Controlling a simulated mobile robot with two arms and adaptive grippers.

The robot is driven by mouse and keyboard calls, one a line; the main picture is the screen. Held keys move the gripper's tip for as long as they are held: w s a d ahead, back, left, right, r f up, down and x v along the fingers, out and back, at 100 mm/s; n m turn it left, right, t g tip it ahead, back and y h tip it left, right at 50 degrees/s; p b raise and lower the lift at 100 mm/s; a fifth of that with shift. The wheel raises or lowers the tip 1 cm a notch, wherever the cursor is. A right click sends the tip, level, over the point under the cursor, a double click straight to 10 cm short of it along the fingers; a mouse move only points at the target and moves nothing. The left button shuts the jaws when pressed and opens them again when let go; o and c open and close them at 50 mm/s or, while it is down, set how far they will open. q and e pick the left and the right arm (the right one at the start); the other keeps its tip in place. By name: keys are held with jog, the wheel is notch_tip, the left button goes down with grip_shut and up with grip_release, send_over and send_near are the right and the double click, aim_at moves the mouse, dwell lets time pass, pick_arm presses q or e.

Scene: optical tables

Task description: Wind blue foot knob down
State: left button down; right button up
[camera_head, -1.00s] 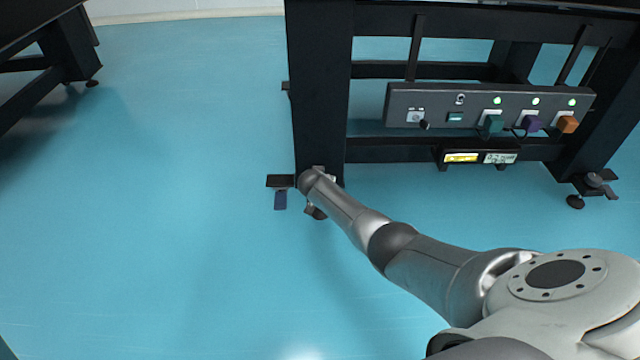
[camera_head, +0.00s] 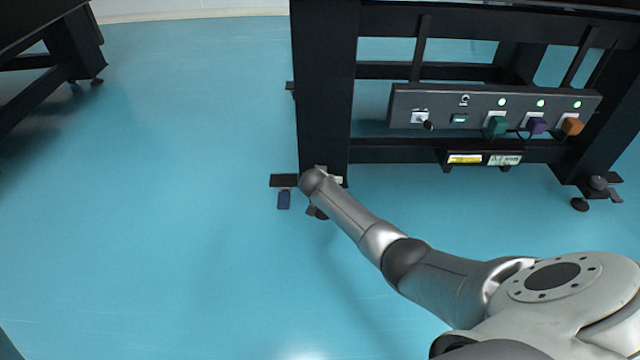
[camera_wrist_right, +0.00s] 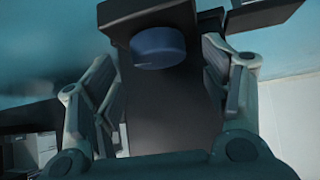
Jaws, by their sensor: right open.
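The blue foot knob (camera_wrist_right: 158,47) shows in the right wrist view as a short round cylinder against the dark table leg (camera_wrist_right: 165,110). My right gripper (camera_wrist_right: 160,62) is open, with one finger on each side of the knob. The finger on the right looks closer to the leg; I cannot tell whether either finger touches the knob. In the head view my right arm reaches down to the foot of the near table leg (camera_head: 325,90), and its wrist hides the knob and most of the gripper. My left gripper is not in view.
A small dark blue tab (camera_head: 284,199) hangs from a black bracket (camera_head: 284,181) left of the leg. A grey control panel (camera_head: 470,107) with coloured plugs sits across the frame to the right. Another dark table stands far left; the blue floor (camera_head: 180,220) between is clear.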

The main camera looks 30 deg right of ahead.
jog(key=v, duration=0.9)
jog(key=shift+s+a, duration=0.1)
jog(key=shift+s, duration=0.05)
dwell(0.4)
